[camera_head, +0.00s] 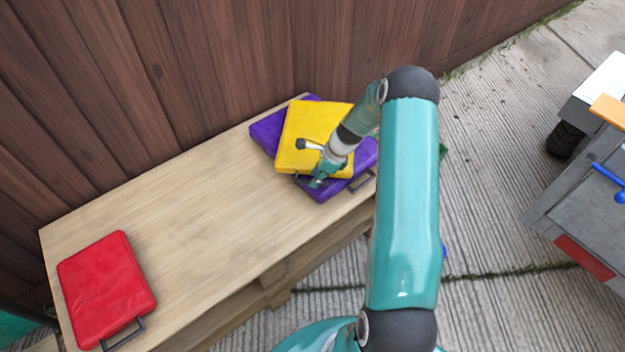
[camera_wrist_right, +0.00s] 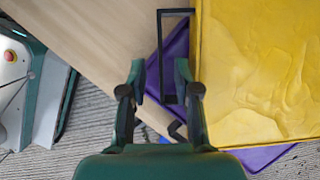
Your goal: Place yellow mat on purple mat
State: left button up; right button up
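The yellow mat (camera_head: 312,122) lies on top of the purple mat (camera_head: 264,137) at the far right end of the wooden table. It is turned relative to the purple mat, whose corners show around it. My right gripper (camera_head: 316,181) is at the yellow mat's near edge. In the right wrist view its fingers (camera_wrist_right: 160,84) are apart, with the yellow mat (camera_wrist_right: 255,65) to the right. Purple (camera_wrist_right: 265,156) shows below the yellow mat. My left gripper is not in view.
A red mat (camera_head: 105,285) lies at the table's near left end. The middle of the wooden table (camera_head: 200,215) is clear. A wooden fence (camera_head: 200,70) stands behind it. A grey cart (camera_head: 585,215) stands on the paving at the right.

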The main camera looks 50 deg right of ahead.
jog(key=p+v, duration=0.2)
jog(key=v, duration=0.7)
jog(key=a+f+n, duration=0.3)
jog(key=a, duration=0.3)
jog(key=w+a+f+n+g, duration=0.1)
jog(key=a+f+n, duration=0.2)
jog(key=a, duration=0.4)
jog(key=a+f+n+g+y, duration=0.1)
jog(key=a+f+n, duration=0.2)
jog(key=a+n, duration=0.2)
jog(key=shift+w+a+f, duration=0.1)
jog(key=shift+w+a, duration=0.1)
jog(key=shift+a, duration=0.25)
jog(key=shift+w+a, duration=0.2)
jog(key=shift+a, duration=0.25)
jog(key=s+a+f+n, duration=0.1)
jog(key=s+a+n, duration=0.2)
jog(key=a+n, duration=0.2)
jog(key=s+a+f+n+g, duration=0.1)
jog(key=s+a+n, duration=0.2)
jog(key=a+n, duration=0.3)
jog(key=s+a+f+n+y, duration=0.1)
jog(key=s+a+n, duration=0.3)
jog(key=a, duration=0.7)
jog(key=shift+n, duration=1.1)
notch_tip(320, 180, up, 16)
jog(key=p, duration=1.5)
jog(key=shift+f, duration=0.15)
